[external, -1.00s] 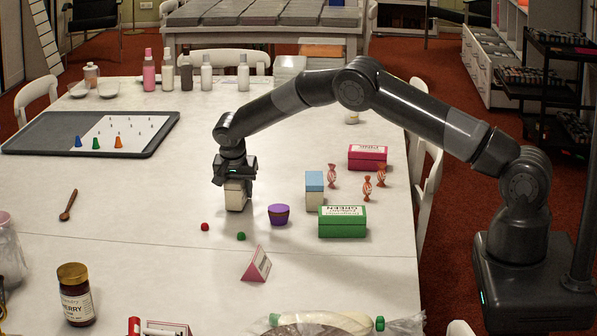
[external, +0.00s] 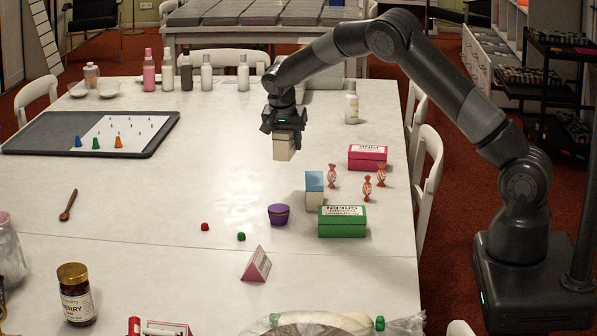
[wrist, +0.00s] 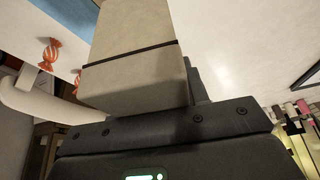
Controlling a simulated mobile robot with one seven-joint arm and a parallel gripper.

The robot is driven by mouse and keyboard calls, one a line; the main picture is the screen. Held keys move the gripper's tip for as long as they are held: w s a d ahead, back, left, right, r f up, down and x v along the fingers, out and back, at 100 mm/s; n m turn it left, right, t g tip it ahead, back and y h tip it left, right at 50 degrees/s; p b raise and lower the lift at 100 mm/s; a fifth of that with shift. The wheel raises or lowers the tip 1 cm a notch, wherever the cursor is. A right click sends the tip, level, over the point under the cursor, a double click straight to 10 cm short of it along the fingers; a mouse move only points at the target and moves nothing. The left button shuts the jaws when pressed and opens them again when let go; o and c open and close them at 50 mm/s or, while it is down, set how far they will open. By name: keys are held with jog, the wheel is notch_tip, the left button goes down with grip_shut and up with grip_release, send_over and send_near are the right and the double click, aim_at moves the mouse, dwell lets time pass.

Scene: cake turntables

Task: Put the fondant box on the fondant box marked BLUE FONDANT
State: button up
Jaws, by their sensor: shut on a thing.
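My gripper (external: 284,130) is shut on a cream fondant box (external: 284,149) and holds it above the table. In the wrist view the held box (wrist: 130,50) fills the middle, beige with a dark seam line. A box with a blue top and cream lower part (external: 314,189) stands on the table, to the right of and nearer the camera than the held box. No lettering can be read on it. I take it as the blue fondant box. A blue surface (wrist: 52,15) shows at the top left of the wrist view.
A green box (external: 342,222), a purple cup (external: 279,214) and wrapped candies (external: 333,176) stand close around the blue-topped box. A pink box (external: 368,157) is behind it. A white bottle (external: 351,103) stands farther back.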

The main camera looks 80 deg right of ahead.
jog(key=s+r+m+g+y, duration=0.1)
jog(key=s+r+m, duration=0.2)
jog(key=s, duration=0.6)
jog(key=s+r+m+g, duration=0.1)
jog(key=s+r+m, duration=0.25)
jog(key=s, duration=0.55)
send_over(321, 176)
jog(key=w+a, duration=0.1)
jog(key=shift+m, duration=0.45)
notch_tip(321, 176, down, 7)
jog(key=shift+f, duration=0.15)
jog(key=shift+w+f, duration=0.1)
jog(key=shift+f, duration=1.85)
jog(key=shift+f, duration=0.1)
jog(key=o, duration=1.4)
jog(key=shift+f, duration=0.1)
jog(key=shift+c, duration=0.2)
